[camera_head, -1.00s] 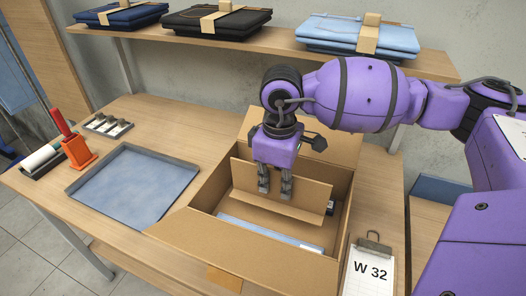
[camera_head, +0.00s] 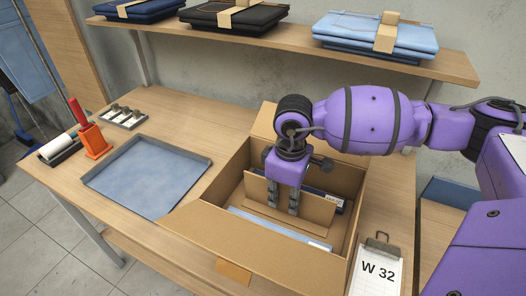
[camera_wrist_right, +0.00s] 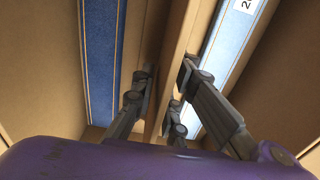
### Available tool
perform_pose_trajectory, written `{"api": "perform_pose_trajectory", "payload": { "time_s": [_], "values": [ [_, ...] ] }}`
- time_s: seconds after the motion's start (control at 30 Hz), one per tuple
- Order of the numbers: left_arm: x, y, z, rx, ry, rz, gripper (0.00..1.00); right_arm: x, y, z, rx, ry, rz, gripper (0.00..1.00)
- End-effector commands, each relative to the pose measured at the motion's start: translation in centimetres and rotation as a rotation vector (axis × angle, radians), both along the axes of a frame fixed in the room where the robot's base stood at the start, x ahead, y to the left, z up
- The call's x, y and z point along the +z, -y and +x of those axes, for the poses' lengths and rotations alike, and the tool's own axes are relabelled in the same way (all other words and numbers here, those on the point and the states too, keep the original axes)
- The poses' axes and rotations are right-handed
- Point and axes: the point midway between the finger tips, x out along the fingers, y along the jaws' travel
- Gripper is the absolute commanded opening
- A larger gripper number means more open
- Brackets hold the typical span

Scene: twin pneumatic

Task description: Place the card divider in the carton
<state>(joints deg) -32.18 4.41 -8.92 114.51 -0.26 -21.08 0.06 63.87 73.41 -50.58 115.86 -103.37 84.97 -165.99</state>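The open cardboard carton (camera_head: 225,235) stands on the table. The card divider (camera_head: 316,208) is upright inside it, crosswise. My right gripper (camera_head: 283,207) reaches down into the carton with its fingers on the divider. In the right wrist view the divider (camera_wrist_right: 188,35) runs between the fingers (camera_wrist_right: 165,100), which are closed on it. A blue packed item (camera_head: 270,228) lies in front of the divider, and another dark blue one (camera_head: 330,197) with a white label is behind it. The divider's lower edge is hidden, so I cannot tell whether it touches the bottom. My left gripper is out of view.
A blue-lined tray (camera_head: 148,175) lies left of the carton. An orange holder (camera_head: 93,140) with a red-handled tool and a roll (camera_head: 58,147) stand at the far left. A clipboard marked W 32 (camera_head: 377,268) is at the carton's right. Folded garments (camera_head: 375,35) lie on the shelf above.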

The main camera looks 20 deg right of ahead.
Motion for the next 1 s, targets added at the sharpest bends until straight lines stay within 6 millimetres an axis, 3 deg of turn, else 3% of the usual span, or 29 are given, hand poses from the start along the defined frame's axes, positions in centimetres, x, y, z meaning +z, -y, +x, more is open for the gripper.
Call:
{"api": "perform_pose_trajectory", "payload": {
  "time_s": [0.33,0.47,1.0],
  "values": [
    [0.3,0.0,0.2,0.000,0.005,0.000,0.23,0.1,0.0,0.0,-0.001,0.000,0.000,0.23],
    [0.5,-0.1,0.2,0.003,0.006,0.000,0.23,1.0,0.0,0.1,-0.001,0.004,0.000,0.23],
    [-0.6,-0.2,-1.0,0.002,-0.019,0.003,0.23,11.1,0.0,0.2,0.000,0.004,0.000,0.23]
  ]
}}
